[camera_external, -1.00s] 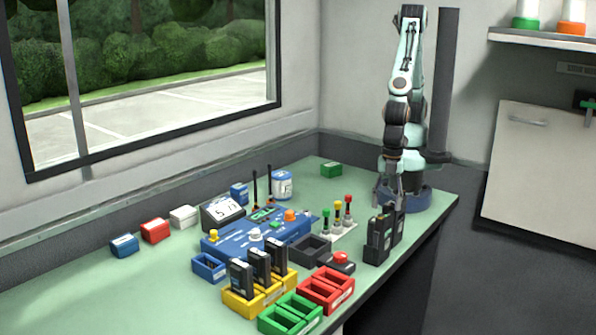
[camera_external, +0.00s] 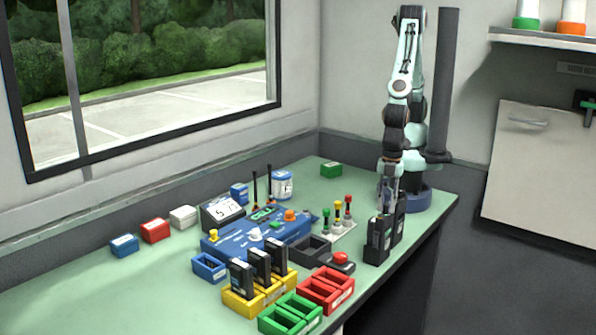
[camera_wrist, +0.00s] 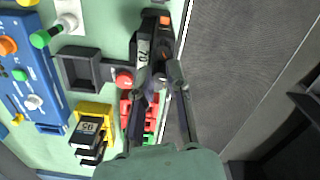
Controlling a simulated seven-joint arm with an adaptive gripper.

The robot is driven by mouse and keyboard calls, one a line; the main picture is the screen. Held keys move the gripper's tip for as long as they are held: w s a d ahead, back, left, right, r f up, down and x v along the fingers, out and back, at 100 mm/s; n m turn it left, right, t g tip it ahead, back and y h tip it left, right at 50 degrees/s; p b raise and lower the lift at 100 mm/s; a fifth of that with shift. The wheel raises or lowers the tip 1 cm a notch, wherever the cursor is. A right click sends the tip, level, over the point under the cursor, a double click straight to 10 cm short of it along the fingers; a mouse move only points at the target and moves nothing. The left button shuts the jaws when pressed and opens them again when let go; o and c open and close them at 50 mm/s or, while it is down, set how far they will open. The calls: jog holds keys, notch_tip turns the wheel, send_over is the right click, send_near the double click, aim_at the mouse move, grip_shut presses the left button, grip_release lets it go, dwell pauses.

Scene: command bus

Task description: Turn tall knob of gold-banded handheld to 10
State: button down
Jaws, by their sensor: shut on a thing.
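Two black handhelds stand upright near the table's right edge in the external view: a front one (camera_external: 377,242) and one behind it (camera_external: 398,222). My gripper (camera_external: 386,203) points down at the tops of this pair. In the wrist view my gripper (camera_wrist: 158,80) is shut on a small dark part at the handheld's top, apparently a knob. The knob's marks and any gold band cannot be made out.
A red button (camera_external: 340,258), a dark tray (camera_external: 312,250) and red bins (camera_external: 326,290) lie left of the handhelds. Yellow bins (camera_external: 258,298) hold several black handhelds. A blue console (camera_external: 235,244) stands behind. The table edge is close on the right.

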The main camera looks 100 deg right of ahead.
aim_at(384, 204)
jog(key=m, duration=1.1)
jog(key=shift+m, duration=0.4)
dwell(0.3)
jog(key=c, duration=1.1)
grip_release()
notch_tip(384, 204, up, 12)
jog(key=shift+a, duration=0.1)
